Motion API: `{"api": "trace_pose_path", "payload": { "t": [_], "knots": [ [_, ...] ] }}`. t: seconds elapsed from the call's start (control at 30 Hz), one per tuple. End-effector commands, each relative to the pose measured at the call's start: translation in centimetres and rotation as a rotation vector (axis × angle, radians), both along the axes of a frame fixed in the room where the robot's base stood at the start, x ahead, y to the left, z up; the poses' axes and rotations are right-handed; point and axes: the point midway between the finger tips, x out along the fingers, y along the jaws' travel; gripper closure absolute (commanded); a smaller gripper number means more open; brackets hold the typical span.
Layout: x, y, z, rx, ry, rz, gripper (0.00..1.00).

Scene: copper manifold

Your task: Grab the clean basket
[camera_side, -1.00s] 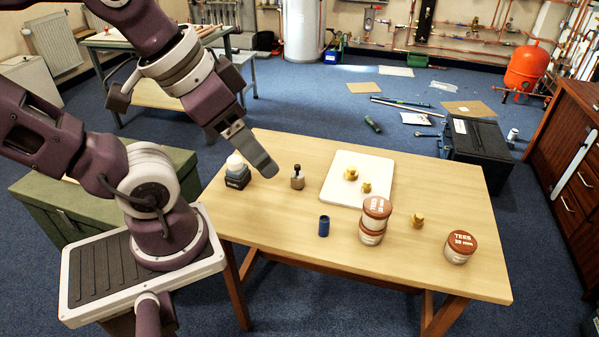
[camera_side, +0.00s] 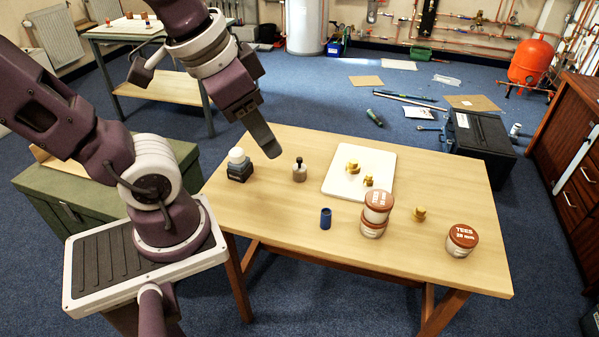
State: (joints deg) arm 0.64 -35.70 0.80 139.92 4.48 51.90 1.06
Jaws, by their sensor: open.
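I see no basket in this view. My gripper (camera_side: 264,142) hangs above the back left part of the wooden table (camera_side: 440,270), pointing down and empty. One grey finger shows clearly; the other is mostly hidden behind it. A dark block with a white top (camera_side: 239,165) and a small jar with a black stem (camera_side: 299,170) stand near it on the table. A white board (camera_side: 345,187) carries brass fittings (camera_side: 352,167). Two tubs with brown lids are stacked (camera_side: 375,213), and another lidded tub (camera_side: 460,240) stands at the right.
A blue cylinder (camera_side: 325,218) and a brass fitting (camera_side: 419,214) also stand on the table. A green cabinet (camera_side: 110,190) is at the left, and a black case (camera_side: 478,135) lies on the floor behind the table. The table's front left is clear.

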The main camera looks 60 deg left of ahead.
Motion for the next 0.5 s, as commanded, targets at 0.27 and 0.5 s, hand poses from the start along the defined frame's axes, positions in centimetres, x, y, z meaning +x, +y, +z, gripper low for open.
{"api": "trace_pose_path", "payload": {
  "t": [0.27,0.5],
  "knots": [
    [10.5,9.0,-6.7,0.433,0.459,-0.264,0.57],
    [18.0,17.1,-18.3,0.834,0.874,-0.637,0.57]
  ]
}}
